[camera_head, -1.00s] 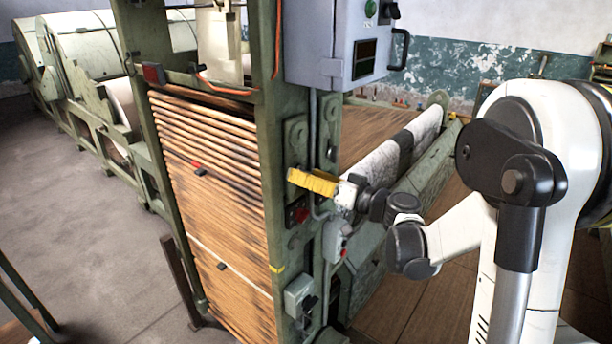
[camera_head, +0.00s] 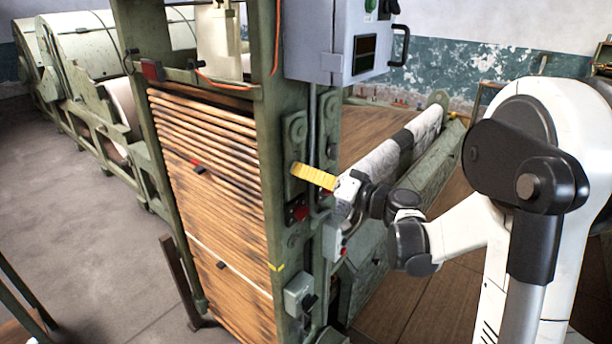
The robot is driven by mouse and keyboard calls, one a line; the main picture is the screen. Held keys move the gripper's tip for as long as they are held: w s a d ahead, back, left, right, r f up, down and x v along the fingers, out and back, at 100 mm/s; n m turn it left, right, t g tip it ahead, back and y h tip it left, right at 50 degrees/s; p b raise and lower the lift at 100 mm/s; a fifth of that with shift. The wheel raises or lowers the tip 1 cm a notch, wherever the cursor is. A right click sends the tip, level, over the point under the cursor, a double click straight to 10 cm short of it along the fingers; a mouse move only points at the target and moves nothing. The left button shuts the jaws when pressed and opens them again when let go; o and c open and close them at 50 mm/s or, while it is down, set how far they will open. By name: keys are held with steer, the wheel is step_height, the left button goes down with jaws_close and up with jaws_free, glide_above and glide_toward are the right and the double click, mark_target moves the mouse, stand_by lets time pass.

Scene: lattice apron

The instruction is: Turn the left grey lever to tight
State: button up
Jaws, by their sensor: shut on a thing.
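My gripper (camera_head: 300,170), yellow towards its tip, reaches from the right to the left green plate (camera_head: 295,135) on the side of the green machine frame. It is shut on the left grey lever. The lever itself is hidden behind the yellow fingers, so its exact angle and any tight marking cannot be made out. The gripper slopes down from its tip to my white wrist on the right. A second green plate (camera_head: 330,150) stands just to the right, with a small dark part on it.
A grey control box (camera_head: 325,45) with a handle hangs above my gripper. Red-marked parts (camera_head: 297,210) and small grey boxes (camera_head: 299,293) sit below on the frame. A rack of wooden slats (camera_head: 215,190) is left, a pale roller (camera_head: 395,150) behind my wrist.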

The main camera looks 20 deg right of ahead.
steer(key=m+b, duration=0.2)
steer(key=m, duration=0.3)
steer(key=shift+m, duration=0.3)
steer(key=m+b, duration=0.1)
steer(key=m, duration=0.3)
steer(key=shift+m, duration=0.4)
steer(key=shift+r, duration=0.1)
steer(key=o, duration=1.2)
steer(key=v, duration=1.2)
steer(key=shift+a, duration=0.1)
